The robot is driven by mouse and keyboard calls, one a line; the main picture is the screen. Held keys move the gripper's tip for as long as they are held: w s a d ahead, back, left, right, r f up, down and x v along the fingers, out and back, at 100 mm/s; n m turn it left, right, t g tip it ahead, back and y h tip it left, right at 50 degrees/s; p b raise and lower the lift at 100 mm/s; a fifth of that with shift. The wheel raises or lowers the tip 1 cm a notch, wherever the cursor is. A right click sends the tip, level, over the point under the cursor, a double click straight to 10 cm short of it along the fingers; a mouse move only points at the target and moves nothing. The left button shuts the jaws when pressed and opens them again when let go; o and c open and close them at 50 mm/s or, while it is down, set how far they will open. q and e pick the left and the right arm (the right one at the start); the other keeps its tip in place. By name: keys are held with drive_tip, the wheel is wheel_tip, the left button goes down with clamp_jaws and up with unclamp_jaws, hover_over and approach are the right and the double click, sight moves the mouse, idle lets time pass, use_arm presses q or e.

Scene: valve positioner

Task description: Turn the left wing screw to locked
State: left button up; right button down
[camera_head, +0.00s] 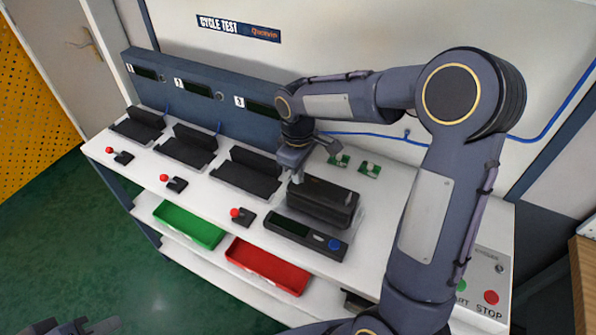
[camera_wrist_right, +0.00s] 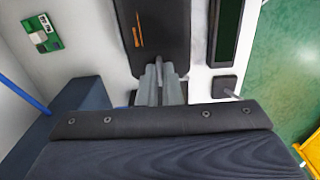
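The valve positioner is a dark box (camera_head: 318,203) on the white bench, right of centre in the head view. Its dark face (camera_wrist_right: 155,35) fills the upper middle of the right wrist view, with a thin orange mark. My right gripper (camera_head: 297,177) reaches down to the box's left end. In the wrist view its grey fingers (camera_wrist_right: 160,80) are close together at the box's near edge. A thin grey piece, perhaps the left wing screw, shows between them; their contact is unclear. My left gripper (camera_head: 75,327) is at the bottom left edge, cut off, fingers apart, away from the bench.
Black holders (camera_head: 187,147) and red-knobbed levers (camera_head: 174,183) line the bench left. Green (camera_head: 190,224) and red (camera_head: 265,268) trays sit below.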

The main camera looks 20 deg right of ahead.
drive_tip(key=c, duration=1.6)
unclamp_jaws()
wheel_tip(320, 180, up, 8)
drive_tip(key=shift+f, duration=0.25)
drive_tip(key=shift+r, duration=0.2)
drive_tip(key=s+a+m+t+y, duration=0.1)
drive_tip(key=s+m+t+y, duration=0.2)
drive_tip(key=s+m, duration=0.6)
drive_tip(key=s+t, duration=0.2)
drive_tip(key=s, duration=1.1)
drive_tip(key=shift+s+a+f+t+y, duration=0.15)
drive_tip(key=shift+s+f+t+y, duration=0.15)
drive_tip(key=shift+s+f+y, duration=0.1)
